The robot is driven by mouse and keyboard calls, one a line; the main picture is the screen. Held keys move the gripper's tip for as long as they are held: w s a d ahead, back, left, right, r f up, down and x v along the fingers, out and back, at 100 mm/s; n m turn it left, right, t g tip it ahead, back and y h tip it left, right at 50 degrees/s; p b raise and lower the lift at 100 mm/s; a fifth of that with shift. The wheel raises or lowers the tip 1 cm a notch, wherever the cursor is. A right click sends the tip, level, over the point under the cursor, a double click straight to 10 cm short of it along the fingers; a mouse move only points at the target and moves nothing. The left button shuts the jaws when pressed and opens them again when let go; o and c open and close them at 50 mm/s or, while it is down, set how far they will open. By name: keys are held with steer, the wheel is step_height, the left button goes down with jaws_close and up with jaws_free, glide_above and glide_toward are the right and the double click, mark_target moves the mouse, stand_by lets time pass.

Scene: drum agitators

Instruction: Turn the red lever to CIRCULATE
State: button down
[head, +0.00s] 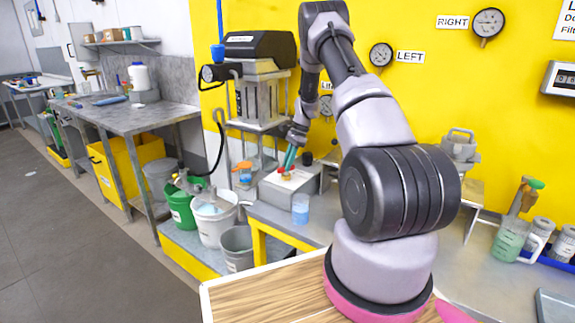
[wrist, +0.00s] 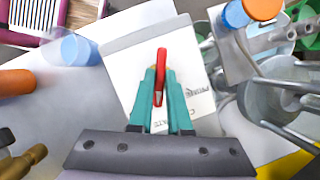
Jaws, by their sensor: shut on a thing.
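The red lever (wrist: 161,66) stands over a white label plate in the wrist view, pointing toward the top of that picture. My gripper (wrist: 160,84) has its teal fingers closed on the lever, one on each side. The plate (wrist: 125,70) carries printed words that are partly covered by the fingers and too small to read fully. In the head view the plate tops a grey box (head: 275,190) on the bench, and my gripper (head: 287,172) reaches down to it. A bit of red shows at the fingertips. The lever's pivot is hidden.
A blue cup (head: 300,209) stands close in front of the box. An orange-topped valve (head: 243,172) and metal piping are beside it. Green and white buckets (head: 213,215) stand lower left. A black-topped machine (head: 258,50) rises behind, and gauges hang on the yellow wall.

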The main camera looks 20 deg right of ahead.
steer(key=shift+w+n+g+h, duration=0.15)
steer(key=shift+n+g, duration=0.25)
steer(key=shift+n, duration=0.75)
steer(key=shift+n+g+h, duration=0.25)
steer(key=shift+n+g, duration=0.15)
steer(key=shift+n, duration=0.75)
steer(key=c, duration=0.9)
jaws_free()
steer(key=shift+o, duration=0.2)
steer(key=v, duration=1.1)
steer(key=shift+a+f, duration=0.1)
